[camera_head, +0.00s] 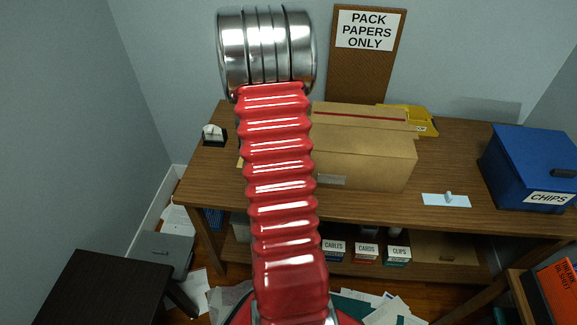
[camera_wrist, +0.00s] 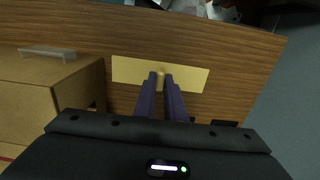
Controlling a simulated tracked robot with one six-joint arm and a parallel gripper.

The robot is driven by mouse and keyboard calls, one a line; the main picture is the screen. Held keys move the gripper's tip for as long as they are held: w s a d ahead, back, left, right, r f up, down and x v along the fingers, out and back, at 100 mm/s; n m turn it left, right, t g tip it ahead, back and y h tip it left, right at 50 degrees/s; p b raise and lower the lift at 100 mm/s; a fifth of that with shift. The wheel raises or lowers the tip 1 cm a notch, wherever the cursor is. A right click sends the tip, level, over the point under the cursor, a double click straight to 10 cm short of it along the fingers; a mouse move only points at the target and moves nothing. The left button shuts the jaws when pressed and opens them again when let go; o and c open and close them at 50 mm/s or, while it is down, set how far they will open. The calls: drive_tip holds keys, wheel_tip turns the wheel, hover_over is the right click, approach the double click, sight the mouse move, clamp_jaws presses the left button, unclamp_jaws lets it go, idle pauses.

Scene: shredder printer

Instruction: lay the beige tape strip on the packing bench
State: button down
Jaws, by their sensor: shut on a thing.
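The beige tape strip (camera_wrist: 190,78) is a flat pale rectangle with a small knob in the middle. In the wrist view my gripper (camera_wrist: 161,75) is shut on that knob, with the strip spread to both sides of the fingertips. The strip is over the wooden packing bench (camera_wrist: 215,42); I cannot tell whether it touches the top. In the head view my red arm reaches over the bench (camera_head: 455,160) and hides my gripper and most or all of the strip.
A cardboard box (camera_head: 365,160) stands close beside the strip; it also shows in the wrist view (camera_wrist: 80,85). A light blue strip with a knob (camera_head: 432,200) lies right of it. A blue CHIPS box (camera_head: 530,165), a yellow item (camera_head: 423,125) and a dark dispenser (camera_head: 213,140) stand on the bench.

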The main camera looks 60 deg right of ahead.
wheel_tip(320, 180, down, 6)
drive_tip(key=shift+r, duration=0.15)
idle(0.3)
drive_tip(key=shift+f, duration=1.9)
drive_tip(key=c, duration=1.8)
unclamp_jaws()
wheel_tip(320, 180, up, 12)
drive_tip(key=shift+r, duration=0.1)
